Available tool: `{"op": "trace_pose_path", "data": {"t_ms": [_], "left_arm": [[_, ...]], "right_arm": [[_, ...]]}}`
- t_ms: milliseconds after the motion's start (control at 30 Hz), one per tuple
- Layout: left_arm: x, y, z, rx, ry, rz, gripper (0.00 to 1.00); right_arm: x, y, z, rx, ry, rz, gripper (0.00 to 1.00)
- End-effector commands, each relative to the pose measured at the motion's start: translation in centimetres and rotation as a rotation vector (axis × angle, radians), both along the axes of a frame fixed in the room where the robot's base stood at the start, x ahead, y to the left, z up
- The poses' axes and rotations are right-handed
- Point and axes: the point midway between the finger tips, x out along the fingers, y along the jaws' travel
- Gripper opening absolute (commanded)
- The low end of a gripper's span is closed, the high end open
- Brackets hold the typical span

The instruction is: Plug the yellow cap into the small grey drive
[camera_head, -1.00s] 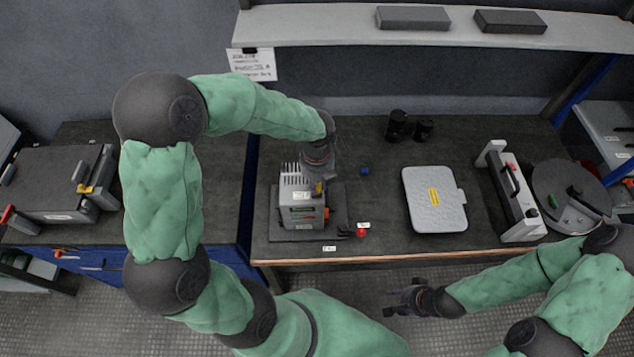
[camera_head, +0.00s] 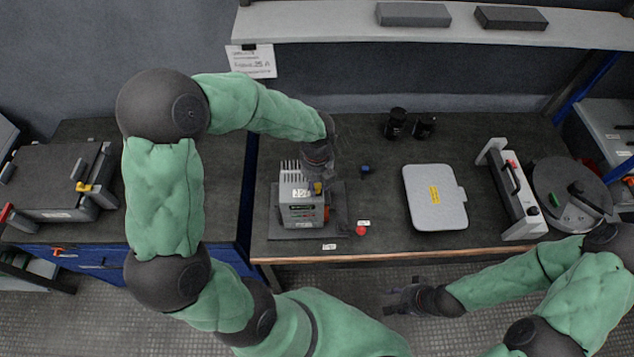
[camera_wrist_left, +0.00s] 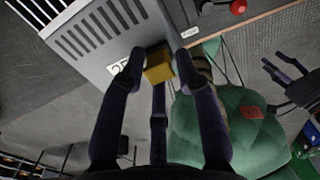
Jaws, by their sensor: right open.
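The small grey drive (camera_head: 301,214) stands on a dark plate at the left of the middle bench, with pale fins on top. In the left wrist view its grey, slotted housing (camera_wrist_left: 110,45) fills the upper left. My left gripper (camera_head: 318,184) reaches down at the drive's upper right side. In the wrist view its fingers (camera_wrist_left: 160,68) are closed around the yellow cap (camera_wrist_left: 158,70), which sits close against the housing's edge. I cannot tell whether the cap is in a socket. My right gripper (camera_head: 393,299) is open and empty in front of the bench, over the floor.
A red button (camera_head: 361,230) and a small blue object (camera_head: 366,169) are right of the drive. A grey panel with a yellow label (camera_head: 420,205), two black cylinders (camera_head: 396,122) and a white-framed device (camera_head: 515,195) stand farther right. A shelf (camera_head: 340,24) runs above the back.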

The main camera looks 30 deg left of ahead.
Motion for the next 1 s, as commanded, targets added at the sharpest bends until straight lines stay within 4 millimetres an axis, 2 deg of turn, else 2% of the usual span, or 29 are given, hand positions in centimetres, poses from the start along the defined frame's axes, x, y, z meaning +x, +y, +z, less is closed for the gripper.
{"op": "trace_pose_path", "data": {"t_ms": [333,467,567,800,1000], "left_arm": [[0.0,0.0,0.1,0.0,0.0,0.0,0.5],[0.1,0.0,0.8,0.002,-0.003,-0.001,0.5],[0.1,0.0,2.1,0.001,-0.004,0.0,0.5],[0.1,0.0,6.9,0.0,-0.006,0.0,0.5],[0.1,0.0,10.2,0.0,-0.002,-0.001,0.5]], "right_arm": [[0.0,0.0,0.0,0.0,0.0,0.0,0.45],[0.0,0.0,0.0,0.0,0.0,0.0,0.45],[0.0,0.0,0.0,0.0,0.0,0.0,0.45],[0.0,0.0,0.0,0.0,0.0,0.0,0.45],[0.0,0.0,0.0,0.0,0.0,0.0,0.45]]}}
